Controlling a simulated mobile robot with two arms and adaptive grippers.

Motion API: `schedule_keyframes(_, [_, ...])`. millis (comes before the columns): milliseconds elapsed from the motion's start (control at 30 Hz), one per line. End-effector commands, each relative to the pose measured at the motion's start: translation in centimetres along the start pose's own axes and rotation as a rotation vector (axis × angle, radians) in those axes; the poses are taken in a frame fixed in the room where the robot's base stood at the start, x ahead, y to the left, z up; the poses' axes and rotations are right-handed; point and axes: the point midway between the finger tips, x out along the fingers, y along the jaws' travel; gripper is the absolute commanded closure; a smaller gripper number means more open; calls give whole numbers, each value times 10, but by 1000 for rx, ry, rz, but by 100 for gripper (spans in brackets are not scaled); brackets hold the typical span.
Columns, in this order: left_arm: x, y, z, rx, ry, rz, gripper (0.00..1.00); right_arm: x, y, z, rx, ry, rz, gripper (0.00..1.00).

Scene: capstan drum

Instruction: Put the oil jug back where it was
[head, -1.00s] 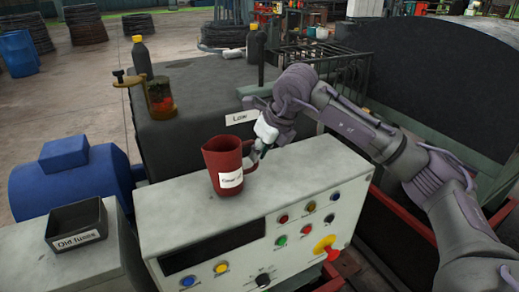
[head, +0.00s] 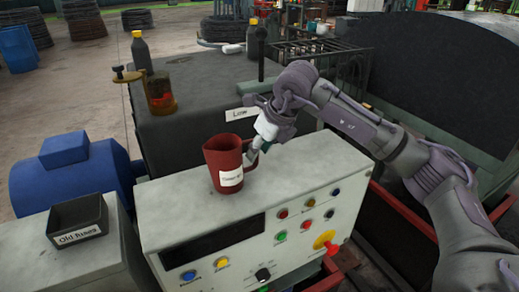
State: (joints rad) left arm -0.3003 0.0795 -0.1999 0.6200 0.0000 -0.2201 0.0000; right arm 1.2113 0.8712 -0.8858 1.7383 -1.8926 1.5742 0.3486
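The oil jug (head: 222,160) is dark red with a white label, whose text is too small to read. It stands upright on the pale top of the control cabinet (head: 165,205), near the back edge. My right gripper (head: 253,156) is at the jug's handle, on the right side of the jug, with the arm coming in from the right. The fingers overlap the handle, so I cannot tell whether they grip it or are just beside it. My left gripper is not in view.
An "Old fuses" box (head: 78,222) sits at left, before a blue motor (head: 65,172). Behind stands a dark block with a yellow-capped bottle (head: 141,55), an oil glass (head: 160,95) and a "Low" sign (head: 241,114). The cabinet top right of the jug is clear.

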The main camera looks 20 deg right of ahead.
Motion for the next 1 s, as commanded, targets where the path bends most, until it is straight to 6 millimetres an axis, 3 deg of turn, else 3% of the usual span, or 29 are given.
schedule_keyframes(533, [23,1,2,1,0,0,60,-102,0,0,1,-5,-2,61])
schedule_keyframes(700, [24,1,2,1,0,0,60,-115,0,0,0,-3,0,61])
schedule_keyframes(1000, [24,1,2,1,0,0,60,-117,0,0,0,-2,0,61])
